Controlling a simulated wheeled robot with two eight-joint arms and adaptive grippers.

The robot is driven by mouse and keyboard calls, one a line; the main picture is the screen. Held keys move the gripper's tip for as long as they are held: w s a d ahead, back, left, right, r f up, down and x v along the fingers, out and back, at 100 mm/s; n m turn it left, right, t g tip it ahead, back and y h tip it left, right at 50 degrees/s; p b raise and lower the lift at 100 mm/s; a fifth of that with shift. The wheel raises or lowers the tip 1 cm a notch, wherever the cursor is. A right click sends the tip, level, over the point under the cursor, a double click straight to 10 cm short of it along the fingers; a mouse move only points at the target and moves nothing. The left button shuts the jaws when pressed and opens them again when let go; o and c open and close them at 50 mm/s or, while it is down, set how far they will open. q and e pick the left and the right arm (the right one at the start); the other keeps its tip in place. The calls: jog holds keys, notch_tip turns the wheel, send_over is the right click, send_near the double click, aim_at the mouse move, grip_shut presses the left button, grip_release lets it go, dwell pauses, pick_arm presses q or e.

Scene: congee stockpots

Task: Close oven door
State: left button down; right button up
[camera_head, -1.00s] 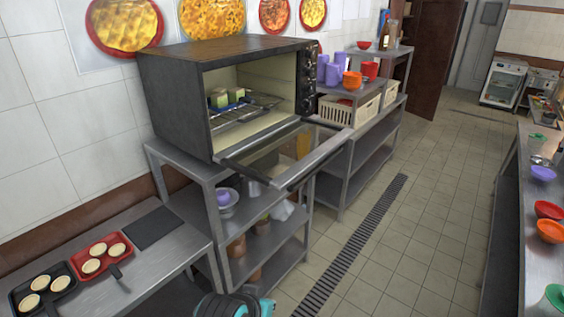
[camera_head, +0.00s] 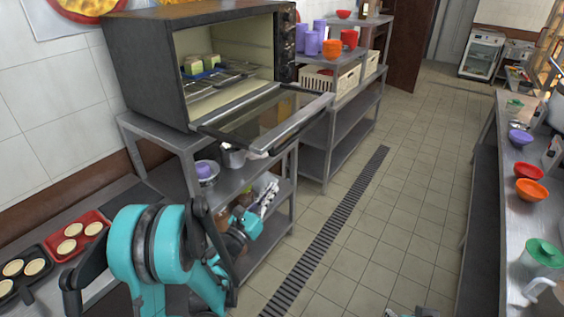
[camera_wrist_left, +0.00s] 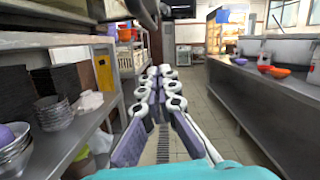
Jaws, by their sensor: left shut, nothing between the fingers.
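The oven (camera_head: 160,70) is a dark box on a metal rack at the left of the head view. Its door (camera_head: 262,118) is open, folded down about level, with the glass facing up and the handle bar (camera_head: 300,128) along its outer edge. My left gripper (camera_head: 268,194) is below and in front of the door, beside the rack shelves, apart from the handle. In the left wrist view its fingers (camera_wrist_left: 162,76) are together with nothing between them, pointing along the aisle. The underside of the oven door area shows at the top left there. My right gripper is not clearly visible.
Food containers (camera_head: 202,64) sit on the oven's inner rack. Shelves under the oven hold pots and a purple bowl (camera_head: 207,170). Red and black pans (camera_head: 76,238) lie on the left table. A counter (camera_head: 500,205) stands at right. The tiled aisle (camera_head: 400,180) is clear.

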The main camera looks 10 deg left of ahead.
pick_arm(q)
jog(key=w+d+r+n+p, duration=0.1)
jog(key=w+r+p, duration=0.4)
jog(key=w, duration=0.4)
jog(key=shift+w+r, duration=0.4)
jog(key=shift+r, duration=0.1)
jog(key=shift+d, duration=0.1)
